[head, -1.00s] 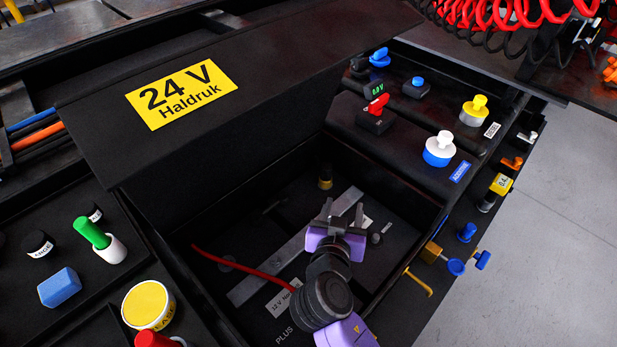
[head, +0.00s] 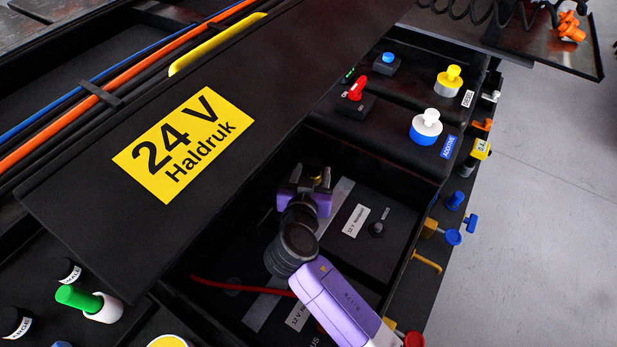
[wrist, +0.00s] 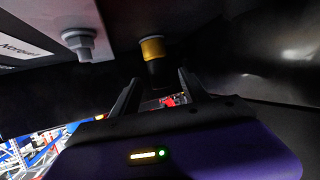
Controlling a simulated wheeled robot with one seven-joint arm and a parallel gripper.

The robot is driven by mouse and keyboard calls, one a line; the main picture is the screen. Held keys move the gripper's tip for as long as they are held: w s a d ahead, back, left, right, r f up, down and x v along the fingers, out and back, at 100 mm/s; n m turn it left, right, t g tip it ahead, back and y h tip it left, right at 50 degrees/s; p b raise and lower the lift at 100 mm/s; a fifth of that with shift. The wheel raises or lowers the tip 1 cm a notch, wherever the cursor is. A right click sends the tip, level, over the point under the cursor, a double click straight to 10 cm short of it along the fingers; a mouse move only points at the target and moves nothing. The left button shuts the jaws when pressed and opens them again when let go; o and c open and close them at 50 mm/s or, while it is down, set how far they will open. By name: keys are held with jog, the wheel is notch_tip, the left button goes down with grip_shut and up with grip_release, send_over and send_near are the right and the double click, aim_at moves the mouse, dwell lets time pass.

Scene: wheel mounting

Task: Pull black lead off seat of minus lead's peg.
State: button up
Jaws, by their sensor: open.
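A short upright piece with a black end and a brass-yellow band (wrist: 152,50) shows in the wrist view; I take it to be the black lead's end on its peg. In the head view it is partly hidden behind my gripper (head: 309,180), at the back of the dark open box. My gripper is open; its two fingers (wrist: 158,80) point toward the piece, one to each side of its black end in the picture. I see no contact, and the exact depth is unclear. The rest of a black lead cannot be made out.
The raised lid (head: 75,195) overhangs the left side. Box walls close in around my arm.

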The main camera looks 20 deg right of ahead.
aim_at(314, 169)
jog(key=shift+x, duration=1.85)
grip_shut()
